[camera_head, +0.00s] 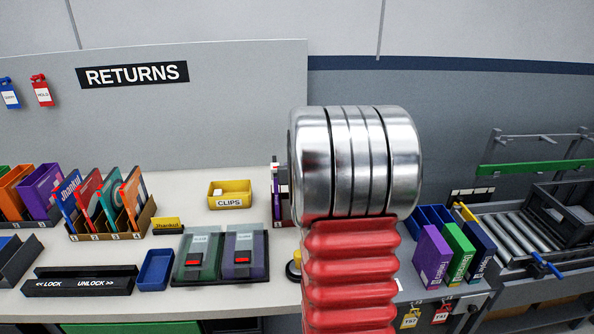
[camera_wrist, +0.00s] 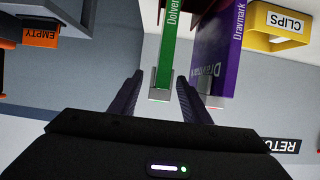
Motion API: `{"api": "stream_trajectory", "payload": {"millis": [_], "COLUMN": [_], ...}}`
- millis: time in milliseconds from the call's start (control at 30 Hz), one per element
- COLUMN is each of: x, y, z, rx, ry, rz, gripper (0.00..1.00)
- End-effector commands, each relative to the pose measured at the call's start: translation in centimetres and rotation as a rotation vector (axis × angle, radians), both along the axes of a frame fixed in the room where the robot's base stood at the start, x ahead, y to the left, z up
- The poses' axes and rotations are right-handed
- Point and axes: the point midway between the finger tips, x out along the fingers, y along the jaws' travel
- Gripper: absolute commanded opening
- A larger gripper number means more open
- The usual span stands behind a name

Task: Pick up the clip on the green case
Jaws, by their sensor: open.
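In the wrist view a green case (camera_wrist: 168,48) stands between the two fingers of my open gripper (camera_wrist: 158,82). A small grey clip (camera_wrist: 160,94) sits at its near end, between the fingertips; I cannot tell whether either finger touches it. A purple case (camera_wrist: 219,45) stands close to the right, with a similar grey piece at its end. In the head view my arm hides the gripper and the green case; only a sliver of a purple case (camera_head: 278,205) shows at the arm's left edge.
A yellow CLIPS bin (camera_head: 230,197) stands on the bench, also in the wrist view (camera_wrist: 276,26). A dark tray (camera_head: 217,279) holds two flat cases with red tabs. Upright purple, green (camera_head: 460,252) and navy cases stand at right. An orange EMPTY holder (camera_wrist: 40,35) is left in the wrist view.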

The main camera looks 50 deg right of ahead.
Motion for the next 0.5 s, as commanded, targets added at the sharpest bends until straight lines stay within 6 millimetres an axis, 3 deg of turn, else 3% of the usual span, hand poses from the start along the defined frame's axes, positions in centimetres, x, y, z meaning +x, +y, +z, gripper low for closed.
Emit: {"api": "stream_trajectory", "payload": {"millis": [500], "x": [-0.03], "y": [-0.01], "z": [-0.01], "rx": [0.000], "ry": [0.000], "rz": [0.000], "gripper": [0.09]}}
